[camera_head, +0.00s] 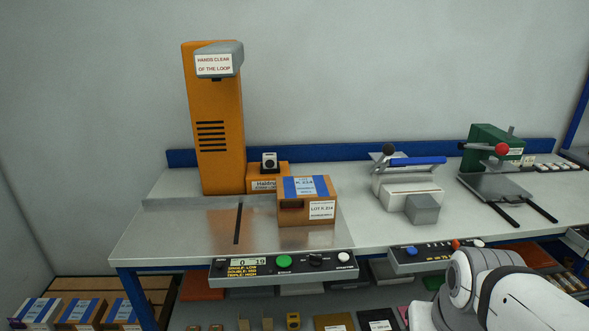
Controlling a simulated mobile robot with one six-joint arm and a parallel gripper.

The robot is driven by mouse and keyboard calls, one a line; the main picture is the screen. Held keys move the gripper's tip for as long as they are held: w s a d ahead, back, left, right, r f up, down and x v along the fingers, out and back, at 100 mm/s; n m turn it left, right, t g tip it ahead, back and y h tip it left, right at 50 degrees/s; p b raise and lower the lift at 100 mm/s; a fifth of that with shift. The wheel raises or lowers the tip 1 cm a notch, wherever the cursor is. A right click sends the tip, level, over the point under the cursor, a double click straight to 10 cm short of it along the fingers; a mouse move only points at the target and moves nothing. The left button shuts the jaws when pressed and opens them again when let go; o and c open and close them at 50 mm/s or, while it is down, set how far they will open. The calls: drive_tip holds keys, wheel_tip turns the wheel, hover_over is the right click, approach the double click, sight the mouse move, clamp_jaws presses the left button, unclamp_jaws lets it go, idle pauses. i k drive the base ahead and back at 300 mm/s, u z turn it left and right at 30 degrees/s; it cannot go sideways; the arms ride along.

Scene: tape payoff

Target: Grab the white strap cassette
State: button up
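No item in view is plainly labelled as the white strap cassette. A small white block with a dark round spot (269,161) sits on a low orange housing (266,183) beside the tall orange machine; I cannot tell if it is the cassette. On the lower shelf stand several small items, among them a yellow one with a dark round spot (293,321), partly cut off by the frame's bottom edge. My gripper is not in view; only white links of my arm show at the bottom right.
A cardboard box with a blue-and-white label (308,202) stands on the steel table (160,238). The tall orange machine (219,130) is behind. A blue-handled sealer (405,188) and a green press (490,147) stand to the right. Boxes (78,313) lie at lower left.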

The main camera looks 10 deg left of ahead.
sight(270, 160)
drive_tip(key=k, duration=0.85)
drive_tip(key=u, duration=0.7)
drive_tip(key=i, duration=1.25)
drive_tip(key=u, duration=0.3)
drive_tip(key=i, duration=1.05)
drive_tip(key=z, duration=0.5)
